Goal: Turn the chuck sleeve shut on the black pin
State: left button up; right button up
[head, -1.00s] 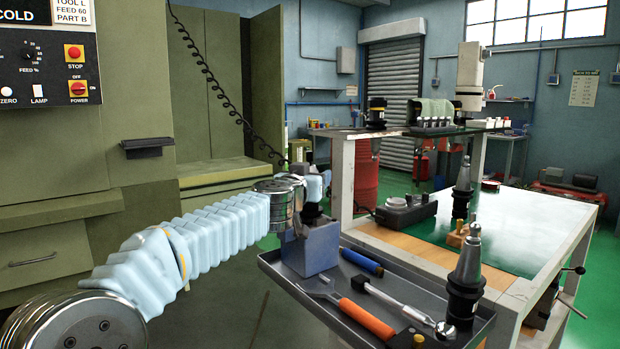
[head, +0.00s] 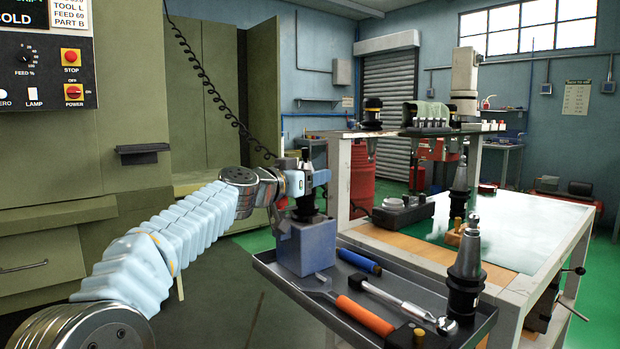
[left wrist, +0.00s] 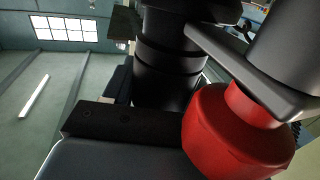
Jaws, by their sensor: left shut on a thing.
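A black chuck (head: 306,208) stands upright in a blue block (head: 308,248) on the grey tray. My left gripper (head: 306,186) is at its upper part, shut on the chuck sleeve. In the left wrist view the sleeve is a black cylinder with ring grooves (left wrist: 168,62), close beside the dark gripper parts. The fingers cover part of it. I cannot clearly make out the black pin in either view. My right gripper is not in view.
The tray (head: 275,280) also holds a blue-handled tool (head: 359,261), an orange-handled tool (head: 365,315), a ratchet (head: 400,305) and a tall tool holder (head: 465,270). The workbench (head: 520,225) adjoins it. A rounded red thing (left wrist: 235,140) shows close in the left wrist view.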

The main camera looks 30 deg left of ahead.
pick_arm(q)
jog(key=o, duration=1)
jog(key=shift+s, duration=0.15)
jog(key=shift+s+a, duration=0.1)
jog(key=shift+s, duration=0.25)
jog(key=s+b, duration=0.1)
jog(key=s, duration=0.3)
jog(key=s+a+b, duration=0.1)
jog(key=s, duration=0.3)
jog(key=s+b, duration=0.1)
jog(key=s, duration=0.3)
jog(key=shift+s+a, duration=0.4)
